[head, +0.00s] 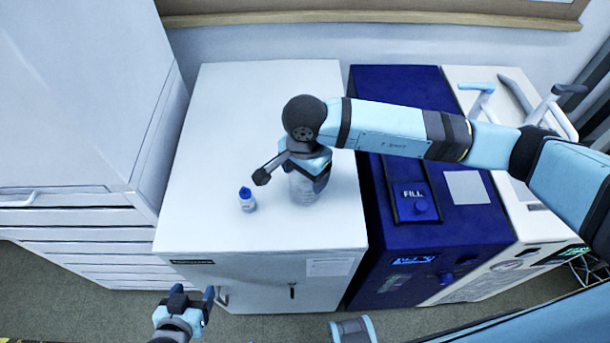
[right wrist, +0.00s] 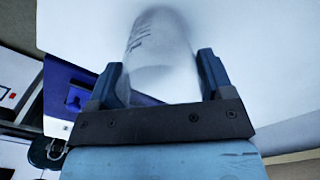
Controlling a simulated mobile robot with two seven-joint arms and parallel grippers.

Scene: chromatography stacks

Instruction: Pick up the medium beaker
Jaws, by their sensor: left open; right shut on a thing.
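The medium beaker (head: 303,189) is a clear, see-through vessel on the white cabinet's top in the head view, partly hidden by my right gripper. My right gripper (head: 312,172) reaches down over it from the right. In the right wrist view the beaker (right wrist: 160,50) stands between the two fingers of my right gripper (right wrist: 158,85), which is shut on it. Faint dark markings show on its side. Whether its base touches the cabinet top is hard to tell. My left gripper (head: 190,297) is open and empty in front of the cabinet, low at the left.
A small bottle with a blue cap (head: 247,200) stands on the white cabinet (head: 225,120), left of the beaker. A blue machine (head: 410,215) marked FILL adjoins the cabinet on the right. White drawers (head: 90,225) stand at the left. The cabinet's back half is clear.

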